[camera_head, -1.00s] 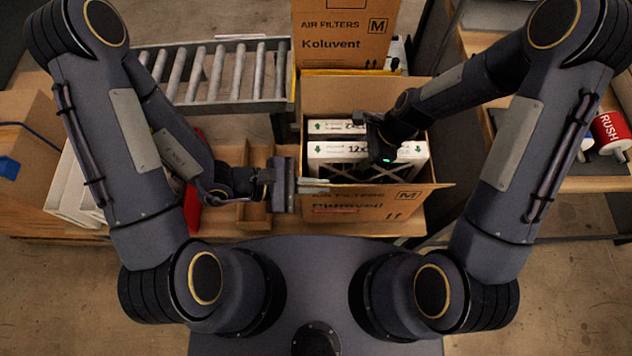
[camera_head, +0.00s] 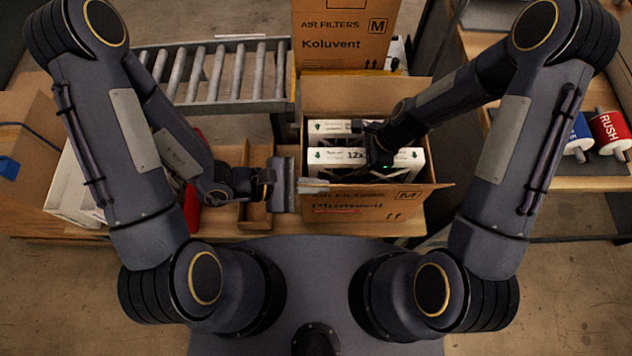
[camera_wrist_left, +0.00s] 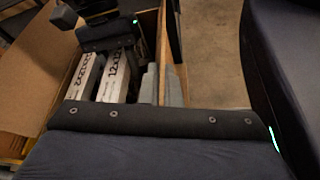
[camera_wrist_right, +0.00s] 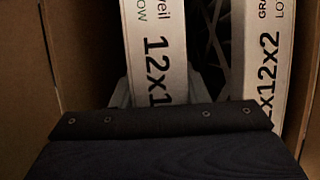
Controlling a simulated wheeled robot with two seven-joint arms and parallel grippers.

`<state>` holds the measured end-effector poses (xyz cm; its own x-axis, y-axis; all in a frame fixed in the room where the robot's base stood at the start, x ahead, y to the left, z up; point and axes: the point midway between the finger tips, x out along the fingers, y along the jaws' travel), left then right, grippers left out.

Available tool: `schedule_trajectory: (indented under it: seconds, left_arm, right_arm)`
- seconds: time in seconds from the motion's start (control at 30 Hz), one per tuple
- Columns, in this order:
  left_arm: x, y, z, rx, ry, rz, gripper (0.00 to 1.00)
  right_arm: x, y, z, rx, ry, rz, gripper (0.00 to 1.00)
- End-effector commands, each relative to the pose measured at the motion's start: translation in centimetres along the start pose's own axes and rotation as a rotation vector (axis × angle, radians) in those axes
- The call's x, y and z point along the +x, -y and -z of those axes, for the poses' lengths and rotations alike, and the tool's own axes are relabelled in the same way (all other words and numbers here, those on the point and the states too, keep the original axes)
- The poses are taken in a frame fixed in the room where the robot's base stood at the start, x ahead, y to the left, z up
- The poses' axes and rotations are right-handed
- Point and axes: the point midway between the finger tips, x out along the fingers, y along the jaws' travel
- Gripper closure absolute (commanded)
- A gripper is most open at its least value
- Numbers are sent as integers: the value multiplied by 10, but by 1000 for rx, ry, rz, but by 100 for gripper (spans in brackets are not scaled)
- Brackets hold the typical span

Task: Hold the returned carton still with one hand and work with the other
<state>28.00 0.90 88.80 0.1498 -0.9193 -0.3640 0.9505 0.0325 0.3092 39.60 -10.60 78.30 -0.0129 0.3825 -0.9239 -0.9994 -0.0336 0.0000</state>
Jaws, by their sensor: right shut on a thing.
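The open cardboard carton (camera_head: 368,210) stands on the bench in front of me. Two white-framed filters stand in it, a far filter (camera_head: 330,127) and a near filter (camera_head: 328,156). My right gripper (camera_head: 379,150) reaches down into the carton. In the right wrist view its fingers (camera_wrist_right: 160,90) sit on both sides of the near filter (camera_wrist_right: 158,50), shut on it; the other filter (camera_wrist_right: 262,60) is beside it. My left gripper (camera_head: 314,187) is at the near wall, left part. The left wrist view shows its fingers (camera_wrist_left: 162,85) close together astride that wall.
A taller carton marked Koluvent (camera_head: 340,40) stands behind. A roller conveyor (camera_head: 215,75) lies at back left. A wooden divided tray (camera_head: 255,212) is left of the carton. A red RUSH roll (camera_head: 611,130) and a blue roll (camera_head: 578,136) lie on the right shelf.

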Motion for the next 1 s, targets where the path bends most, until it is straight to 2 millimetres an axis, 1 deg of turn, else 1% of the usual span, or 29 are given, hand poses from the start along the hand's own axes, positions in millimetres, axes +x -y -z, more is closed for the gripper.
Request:
schedule_trajectory:
  seconds: [0.2, 0.4, 0.43, 0.6, 0.63, 0.87, 1.0]
  left_arm:
    - [0, 0, 0, 0, 0, -1, 100]
    - [0, 0, 0, 0, 0, -1, 100]
    - [0, 0, 0, 0, 0, -1, 100]
    - [0, 0, 0, 0, 0, -1, 100]
    - [0, 0, 0, 0, 0, -1, 100]
    - [0, 0, 0, 0, 1, -1, 100]
    - [0, 0, 0, 0, 1, -1, 100]
  right_arm:
    - [10, -1, 4, 0, 1, -1, 98]
    - [10, 0, 4, -1, 0, 0, 98]
    - [10, 0, 4, -1, 0, 0, 58]
    - [10, 0, 4, -1, 0, 0, 36]
    - [10, 0, 4, -1, 0, 0, 34]
    - [10, 0, 4, -1, 0, 0, 34]
    - [2, 1, 4, -2, -1, 3, 34]
